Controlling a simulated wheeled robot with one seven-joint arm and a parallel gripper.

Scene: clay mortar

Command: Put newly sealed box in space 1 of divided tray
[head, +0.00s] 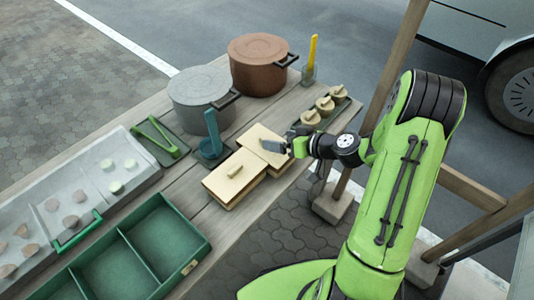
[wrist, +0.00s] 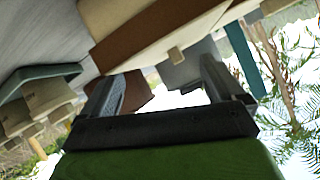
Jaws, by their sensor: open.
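Two tan, lidded boxes stand side by side on the table: a front box (head: 222,190) with a small knob on its lid, and a rear box (head: 258,137). I cannot tell which was newly sealed. My gripper (head: 291,145) is open at the right side of the rear box, its fingers over the lid's edge; contact is unclear. In the wrist view, my gripper's fingers (wrist: 160,92) are apart, with a brown-sided box (wrist: 150,35) just beyond them. The green divided tray (head: 205,243) is at the bottom left, its visible compartments empty and its lower part cut off.
A grey pot (head: 200,88) and a brown pot (head: 257,70) stand at the back. A blue ladle (head: 211,140) stands left of the boxes.

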